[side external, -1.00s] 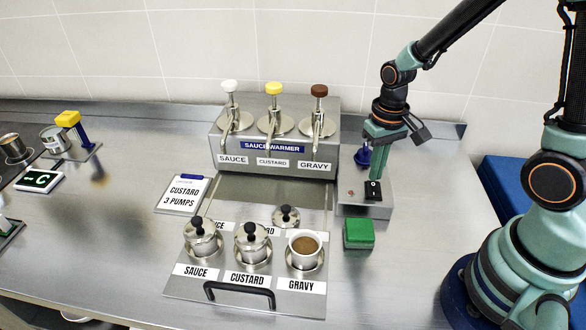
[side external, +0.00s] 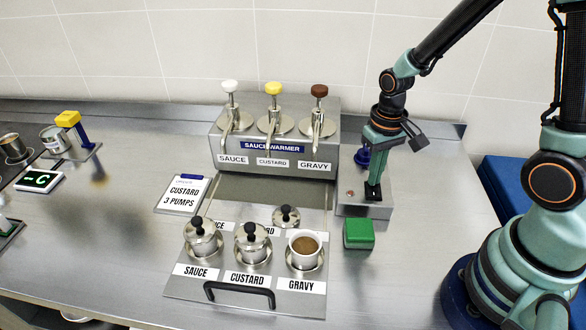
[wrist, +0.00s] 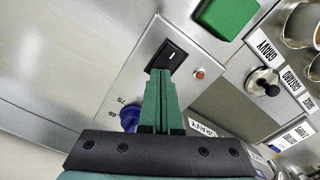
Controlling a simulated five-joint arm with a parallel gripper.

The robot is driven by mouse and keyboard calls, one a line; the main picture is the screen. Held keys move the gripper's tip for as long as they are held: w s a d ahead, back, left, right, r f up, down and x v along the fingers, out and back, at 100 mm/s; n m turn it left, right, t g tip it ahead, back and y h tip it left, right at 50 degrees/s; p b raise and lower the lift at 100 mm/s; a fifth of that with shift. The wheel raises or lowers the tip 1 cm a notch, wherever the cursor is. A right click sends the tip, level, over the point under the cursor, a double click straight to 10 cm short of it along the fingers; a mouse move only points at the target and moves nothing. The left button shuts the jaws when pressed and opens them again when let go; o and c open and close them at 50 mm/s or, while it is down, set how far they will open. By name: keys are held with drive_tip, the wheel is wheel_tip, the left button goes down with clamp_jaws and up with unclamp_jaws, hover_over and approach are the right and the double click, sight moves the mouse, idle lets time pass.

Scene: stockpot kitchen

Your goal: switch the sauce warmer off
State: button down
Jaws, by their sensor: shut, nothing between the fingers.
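The sauce warmer (side external: 232,150) stands at the back with white, yellow and brown pump tops. Its metal control panel (side external: 352,209) is at its right side, with a black rocker switch (wrist: 171,54), a small reddish lamp (wrist: 200,73) and a blue knob (wrist: 129,117). My gripper (side external: 374,194) is shut and empty, pointing down at the panel. In the wrist view the fingertips (wrist: 160,72) overlap the near edge of the switch; I cannot tell whether they touch it. In the side view the fingers hide most of the switch.
A green block (side external: 358,233) lies just in front of the panel. A tray with a black handle (side external: 240,292) holds lidded sauce and custard pots and an open gravy pot (side external: 305,247). A clipboard reading custard 3 pumps (side external: 184,193) lies left.

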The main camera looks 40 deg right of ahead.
drive_tip(key=shift+f, duration=0.15)
drive_tip(key=shift+r, duration=3.55)
drive_tip(key=shift+r, duration=0.1)
wheel_tip(320, 180, up, 12)
drive_tip(key=n+t, duration=0.3)
drive_tip(key=t, duration=0.2)
hover_over(375, 196)
drive_tip(key=shift+s+a+r+t, duration=0.15)
drive_tip(key=shift+s+r+t, duration=0.1)
drive_tip(key=shift+t, duration=0.05)
